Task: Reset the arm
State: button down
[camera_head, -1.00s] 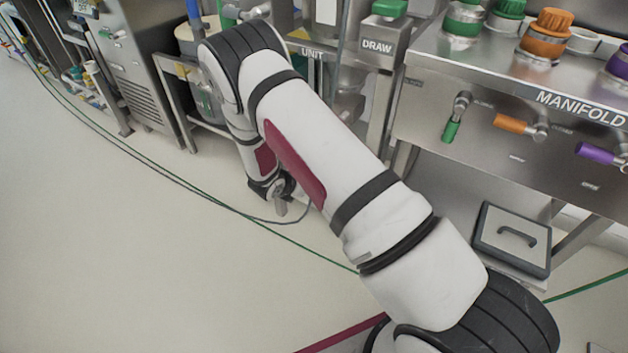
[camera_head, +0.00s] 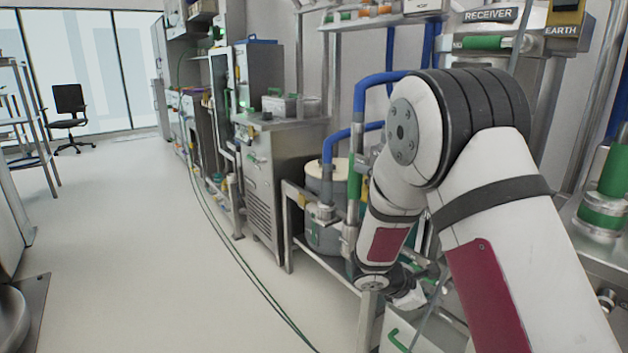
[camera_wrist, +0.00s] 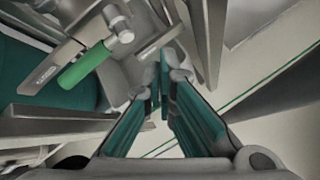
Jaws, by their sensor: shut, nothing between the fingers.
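My arm stands at the right of the head view, bent at the elbow, with its forearm hanging down beside the equipment. In the wrist view my gripper (camera_wrist: 164,85) shows its two teal-padded fingers with their tips together and nothing held. A green-handled valve (camera_wrist: 85,66) on metal equipment lies ahead and to the left of the fingertips; I cannot tell whether anything touches. In the head view the gripper end is small and partly lost among the equipment.
A steel cabinet (camera_head: 272,180) and a frame with a grey drum (camera_head: 325,225) line the arm's left side. Blue pipes (camera_head: 362,95) rise close behind the arm. Green hoses (camera_head: 240,262) run along the floor. The pale floor (camera_head: 120,230) at left is open. An office chair (camera_head: 70,112) stands far back.

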jog(key=s+d+r+m+g+y, duration=0.25)
jog(key=s+r+m, duration=0.85)
jog(key=s+r, duration=0.75)
jog(key=s+a+r+m+y, duration=0.1)
jog(key=s+a+m+y, duration=0.3)
jog(key=s, duration=0.7)
jog(key=s+a+r+m+y, duration=0.15)
jog(key=s+a, duration=0.45)
jog(key=s, duration=0.6)
notch_tip(320, 180, up, 32)
jog(key=t+y+p, duration=0.1)
jog(key=t+p, duration=0.2)
jog(key=p, duration=2.7)
jog(key=shift+m, duration=0.35)
jog(key=shift+a, duration=0.1)
